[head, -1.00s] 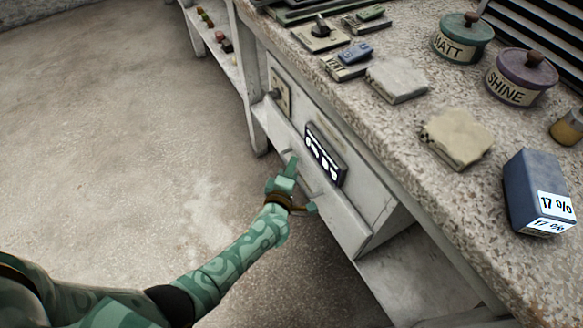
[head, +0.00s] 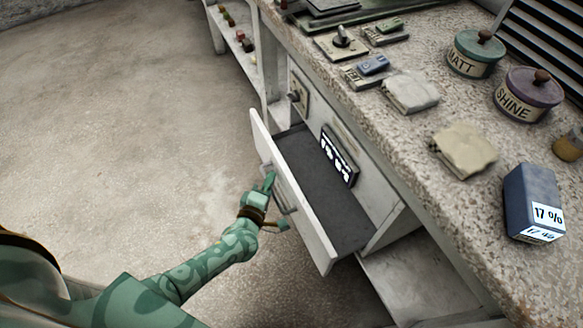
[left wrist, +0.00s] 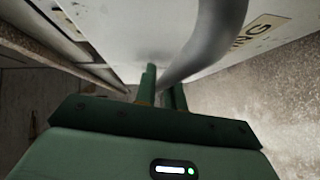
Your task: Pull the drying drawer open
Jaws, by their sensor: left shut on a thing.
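The drying drawer (head: 318,190) stands pulled out from the cabinet under the counter. Its dark grey floor shows, and I see nothing lying on it. The white drawer front (head: 300,207) carries a grey bar handle (head: 279,196). My left gripper (head: 274,194) is at that handle and is shut on it. In the left wrist view the handle (left wrist: 212,45) curves down to the green fingers (left wrist: 161,92), close to the white front with part of a label. Where the fingers meet the bar is partly hidden. My right gripper is not in view.
A dark panel with white marks (head: 338,158) sits on the cabinet face above the drawer. The speckled counter (head: 400,130) holds MATT (head: 474,53) and SHINE (head: 526,92) jars, cloth-like pads and a blue 17 % box (head: 533,200). The floor left of the drawer is clear.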

